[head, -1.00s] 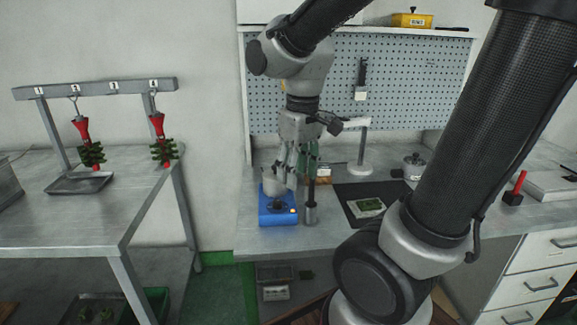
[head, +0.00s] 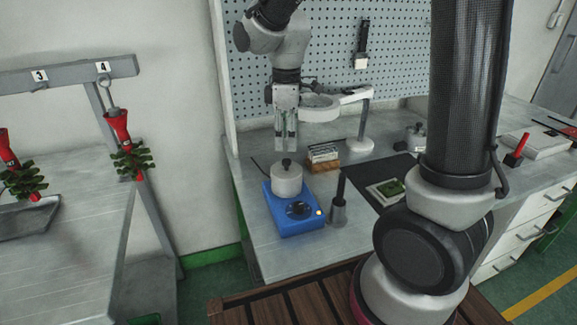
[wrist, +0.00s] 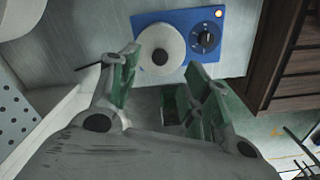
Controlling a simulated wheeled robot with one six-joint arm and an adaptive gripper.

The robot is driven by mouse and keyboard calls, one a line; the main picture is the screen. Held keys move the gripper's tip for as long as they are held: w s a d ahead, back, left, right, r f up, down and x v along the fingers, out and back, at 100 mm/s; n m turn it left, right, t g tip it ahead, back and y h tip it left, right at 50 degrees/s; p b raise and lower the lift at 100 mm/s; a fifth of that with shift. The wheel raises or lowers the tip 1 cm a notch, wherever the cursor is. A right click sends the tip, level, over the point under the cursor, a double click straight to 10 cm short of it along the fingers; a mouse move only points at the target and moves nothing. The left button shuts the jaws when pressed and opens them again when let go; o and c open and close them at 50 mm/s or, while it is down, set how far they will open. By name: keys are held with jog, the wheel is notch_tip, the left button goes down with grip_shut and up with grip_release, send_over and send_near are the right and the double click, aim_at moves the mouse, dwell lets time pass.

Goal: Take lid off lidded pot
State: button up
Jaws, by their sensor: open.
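A white round pot (head: 287,184) with a lid and black knob (head: 286,162) stands upright on a blue hot plate (head: 300,228). In the wrist view the pot's pale top (wrist: 173,38) and dark knob (wrist: 160,57) show between and beyond my fingertips. My gripper (head: 286,143) is open and empty, pointing down above the pot, with a visible gap between the fingertips and the knob. It also shows in the wrist view (wrist: 162,68), with green pads apart. The seam between lid and pot is too small to make out.
A dark-handled metal tool (head: 339,207) stands right of the hot plate. A small wooden block holder (head: 323,156) and a white ring-headed stand (head: 361,143) are behind it. A silver pot (head: 416,137) stands farther right. The pegboard (head: 335,58) rises behind the bench.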

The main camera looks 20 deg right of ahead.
aim_at(286, 160)
notch_tip(286, 160, down, 8)
jog(key=shift+a+r, duration=0.1)
grip_shut()
dwell(0.5)
